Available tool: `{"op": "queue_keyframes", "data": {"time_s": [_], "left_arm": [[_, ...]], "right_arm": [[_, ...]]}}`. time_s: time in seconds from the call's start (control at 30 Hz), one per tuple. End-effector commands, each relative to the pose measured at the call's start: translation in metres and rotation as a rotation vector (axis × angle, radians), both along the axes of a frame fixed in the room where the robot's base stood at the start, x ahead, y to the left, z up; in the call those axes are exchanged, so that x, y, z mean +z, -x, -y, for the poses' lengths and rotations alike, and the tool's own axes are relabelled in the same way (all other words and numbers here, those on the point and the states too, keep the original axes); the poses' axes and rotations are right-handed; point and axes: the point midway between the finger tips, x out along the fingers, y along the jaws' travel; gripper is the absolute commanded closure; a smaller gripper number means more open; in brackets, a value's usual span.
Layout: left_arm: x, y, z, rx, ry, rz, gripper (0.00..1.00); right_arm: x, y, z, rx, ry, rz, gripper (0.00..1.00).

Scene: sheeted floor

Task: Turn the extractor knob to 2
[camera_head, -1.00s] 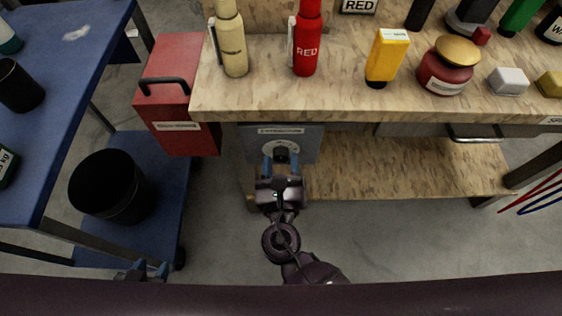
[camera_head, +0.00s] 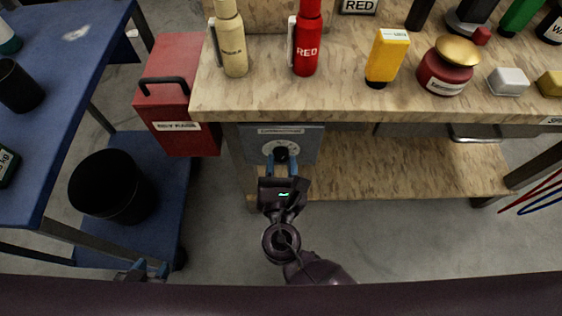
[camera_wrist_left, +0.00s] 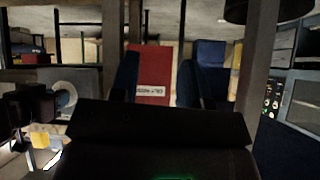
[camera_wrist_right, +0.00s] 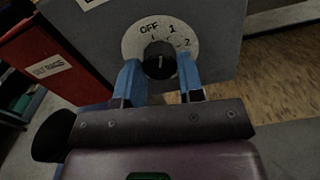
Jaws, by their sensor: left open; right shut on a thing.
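The extractor panel (camera_head: 305,138) is a grey box under the bench edge, with a white dial and a black knob (camera_head: 281,154). In the right wrist view the knob (camera_wrist_right: 160,62) carries a short white line, and the dial (camera_wrist_right: 133,40) reads OFF, 1 and 2. The line runs nearly upright in that view, roughly between OFF and 1; which end points is unclear. My right gripper (camera_head: 281,166) is shut on the knob, one blue finger on each side. My left gripper (camera_head: 143,268) is open and empty, low at the left, away from the panel.
A red cabinet (camera_head: 180,90) stands left of the panel. A black bin (camera_head: 112,187) sits on the blue cart's lower shelf. Bottles and jars stand on the wooden bench top (camera_head: 340,95). A wooden lower shelf (camera_head: 410,170) lies right of the panel.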

Motion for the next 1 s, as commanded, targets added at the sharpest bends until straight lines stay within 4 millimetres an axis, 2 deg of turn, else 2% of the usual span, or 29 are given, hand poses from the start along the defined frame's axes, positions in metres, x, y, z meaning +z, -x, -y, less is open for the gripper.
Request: {"op": "queue_keyframes", "data": {"time_s": [0.7, 1.0], "left_arm": [[-0.007, -0.002, 0.003, -0.030, -0.024, 0.006, 0.57], [-0.005, -0.010, 0.006, -0.051, -0.037, 0.027, 0.57]], "right_arm": [[-0.003, 0.001, 0.000, -0.003, -0.675, -0.004, 0.88], [-0.003, 0.001, 0.001, -0.004, -0.891, -0.004, 0.88]]}}
